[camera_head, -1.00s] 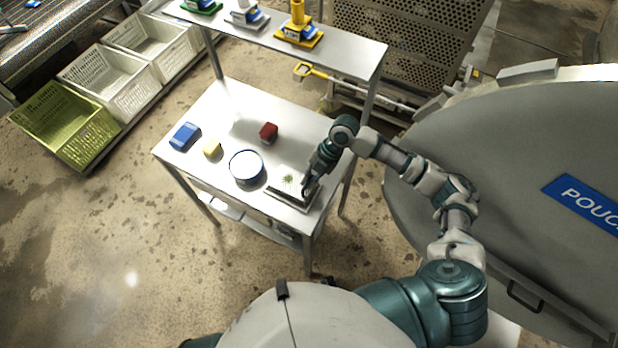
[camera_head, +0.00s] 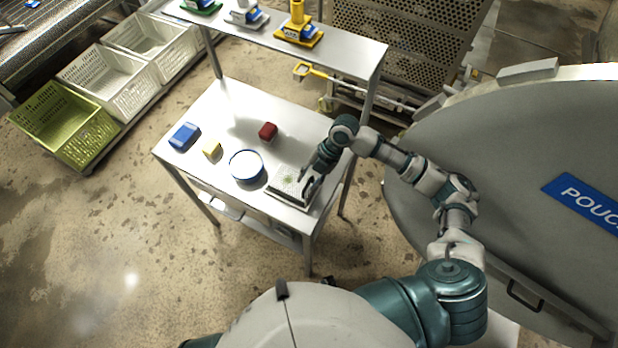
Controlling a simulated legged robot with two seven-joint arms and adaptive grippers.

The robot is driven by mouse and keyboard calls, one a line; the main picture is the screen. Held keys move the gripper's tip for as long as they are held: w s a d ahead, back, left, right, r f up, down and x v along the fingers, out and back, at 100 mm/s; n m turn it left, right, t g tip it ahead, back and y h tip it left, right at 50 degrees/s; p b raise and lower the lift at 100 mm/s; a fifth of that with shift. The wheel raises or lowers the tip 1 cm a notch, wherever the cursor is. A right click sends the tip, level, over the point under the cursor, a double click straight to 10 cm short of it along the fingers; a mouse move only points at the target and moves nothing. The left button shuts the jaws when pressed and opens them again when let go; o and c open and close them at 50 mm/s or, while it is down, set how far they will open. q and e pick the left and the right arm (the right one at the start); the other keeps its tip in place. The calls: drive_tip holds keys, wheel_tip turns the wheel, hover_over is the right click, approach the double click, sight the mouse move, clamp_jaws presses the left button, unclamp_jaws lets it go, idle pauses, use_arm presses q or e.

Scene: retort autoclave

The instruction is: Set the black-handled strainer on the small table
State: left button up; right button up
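The small metal table (camera_head: 235,112) stands in front of me. A pale, shallow rectangular tray-like thing (camera_head: 284,187) with a fine mesh-like top and a greenish patch lies at its right front corner. My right gripper (camera_head: 307,186) is at the right side of this thing, its dark fingers low over the edge. The fingers are too small to show whether they are open or shut, or touching it. I cannot make out a black-handled strainer for sure; a dark handle may be hidden at the fingers. My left gripper is not in view.
A blue-rimmed white round container (camera_head: 246,166), a yellow block (camera_head: 212,149), a blue block (camera_head: 184,136) and a red block (camera_head: 268,131) stand on the table. A raised shelf (camera_head: 345,58) spans its back. A large grey round door (camera_head: 500,170) stands at right.

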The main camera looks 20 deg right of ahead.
drive_tip(key=v, duration=1.1)
drive_tip(key=shift+d+r, duration=0.25)
drive_tip(key=shift+r, duration=0.1)
drive_tip(key=shift+w, duration=0.1)
